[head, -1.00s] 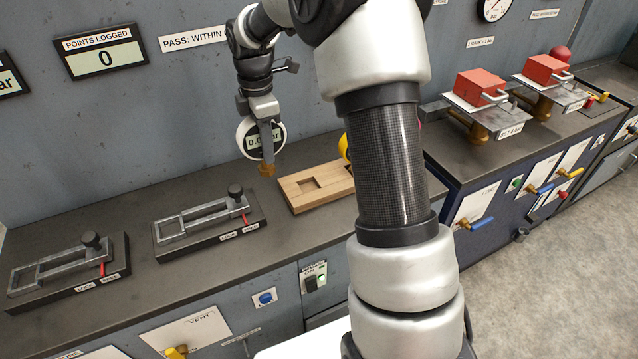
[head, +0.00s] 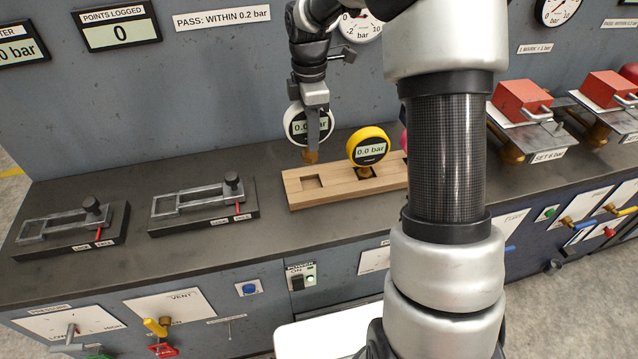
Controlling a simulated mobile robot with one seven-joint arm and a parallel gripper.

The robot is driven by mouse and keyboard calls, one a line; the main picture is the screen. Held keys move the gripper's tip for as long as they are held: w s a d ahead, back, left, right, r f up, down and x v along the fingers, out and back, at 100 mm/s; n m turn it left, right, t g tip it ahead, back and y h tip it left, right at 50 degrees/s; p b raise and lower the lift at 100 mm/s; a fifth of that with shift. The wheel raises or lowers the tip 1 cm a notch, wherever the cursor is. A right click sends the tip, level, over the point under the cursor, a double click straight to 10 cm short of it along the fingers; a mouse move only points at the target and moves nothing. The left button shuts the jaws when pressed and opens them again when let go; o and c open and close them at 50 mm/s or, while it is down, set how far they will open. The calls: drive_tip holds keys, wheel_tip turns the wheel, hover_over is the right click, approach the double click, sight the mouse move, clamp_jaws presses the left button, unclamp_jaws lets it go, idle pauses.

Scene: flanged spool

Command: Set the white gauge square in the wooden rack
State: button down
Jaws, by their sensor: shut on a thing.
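The white gauge (head: 296,127) has a round dial reading 0.0 bar and a brass stem (head: 311,157) pointing down. My gripper (head: 316,112) is shut on it from above and partly covers the dial. The gauge hangs upright just above the left part of the wooden rack (head: 300,199). From here I cannot tell whether the stem touches the rack. The rack lies on the bench and has a square pocket (head: 313,182) open at its left. A yellow gauge (head: 368,145) stands in another pocket to the right.
A reddish gauge edge (head: 404,139) shows behind my arm, which hides the rack's right end. Two dark clamp fixtures (head: 203,204) (head: 70,228) stand on the bench to the left. Red blocks on metal plates (head: 521,98) stand at the right. The bench front strip is clear.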

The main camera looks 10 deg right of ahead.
wheel_tip(320, 180, down, 10)
drive_tip(key=shift+b, duration=0.3)
idle(0.3)
drive_tip(key=shift+f, duration=0.2)
drive_tip(key=c, duration=1.5)
unclamp_jaws()
drive_tip(key=shift+r, duration=0.1)
